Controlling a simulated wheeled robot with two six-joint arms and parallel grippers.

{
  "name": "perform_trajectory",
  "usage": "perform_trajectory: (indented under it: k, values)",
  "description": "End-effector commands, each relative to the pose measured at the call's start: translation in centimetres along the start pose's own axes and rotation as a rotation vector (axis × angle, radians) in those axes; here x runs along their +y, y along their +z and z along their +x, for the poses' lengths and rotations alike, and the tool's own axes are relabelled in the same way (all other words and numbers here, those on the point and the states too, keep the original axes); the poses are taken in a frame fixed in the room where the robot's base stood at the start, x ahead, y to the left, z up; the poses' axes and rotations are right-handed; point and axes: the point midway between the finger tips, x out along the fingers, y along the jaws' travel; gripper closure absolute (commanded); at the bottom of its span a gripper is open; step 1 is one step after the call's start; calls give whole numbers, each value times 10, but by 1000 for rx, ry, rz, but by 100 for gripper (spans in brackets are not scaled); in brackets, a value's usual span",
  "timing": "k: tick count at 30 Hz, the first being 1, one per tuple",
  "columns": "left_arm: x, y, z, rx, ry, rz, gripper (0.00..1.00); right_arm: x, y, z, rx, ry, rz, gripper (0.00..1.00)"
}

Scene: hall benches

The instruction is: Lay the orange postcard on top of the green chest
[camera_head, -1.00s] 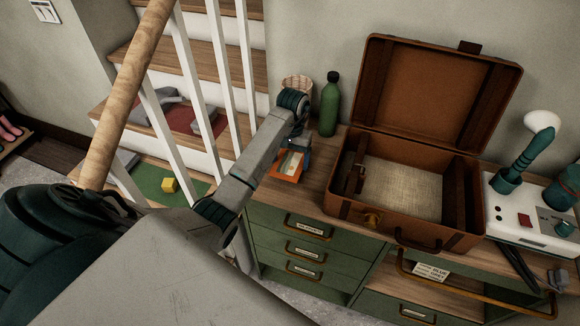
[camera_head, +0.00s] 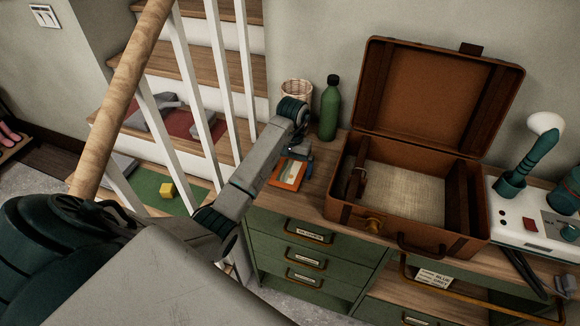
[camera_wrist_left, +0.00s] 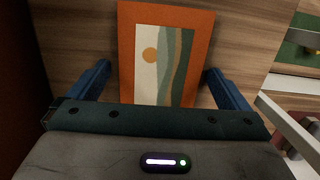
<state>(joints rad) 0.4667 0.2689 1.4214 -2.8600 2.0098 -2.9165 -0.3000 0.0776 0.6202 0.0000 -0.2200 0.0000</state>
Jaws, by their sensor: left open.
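The orange postcard (camera_head: 288,174) lies flat on the wooden top of the green chest (camera_head: 308,212), left of the suitcase. In the left wrist view the postcard (camera_wrist_left: 165,55) shows an orange border around a picture with a sun and wavy bands. My left gripper (camera_head: 297,158) is over the postcard's far part in the head view. In the left wrist view my left gripper (camera_wrist_left: 158,85) is open, with one blue finger on each side of the postcard and gaps between. Its near end is hidden behind the gripper body. My right gripper is not in view.
An open brown suitcase (camera_head: 400,235) covers much of the chest top. A green bottle (camera_head: 330,110) and a wicker basket (camera_head: 296,91) stand behind my left gripper. A white device (camera_head: 525,225) is at the right. A stair railing (camera_head: 195,95) stands left.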

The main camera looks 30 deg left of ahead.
Motion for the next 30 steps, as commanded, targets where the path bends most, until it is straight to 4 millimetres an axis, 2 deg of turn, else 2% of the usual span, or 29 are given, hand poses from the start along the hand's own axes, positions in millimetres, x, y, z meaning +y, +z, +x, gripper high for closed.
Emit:
perform_trajectory:
  k: [5,11,30]
  values:
    - [0,0,0,-2,-1,-1,0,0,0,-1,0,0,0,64]
    - [0,1,-14,-1,0,0,0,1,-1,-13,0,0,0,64]
    - [0,1,-108,-1,4,0,0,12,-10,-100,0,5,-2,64]
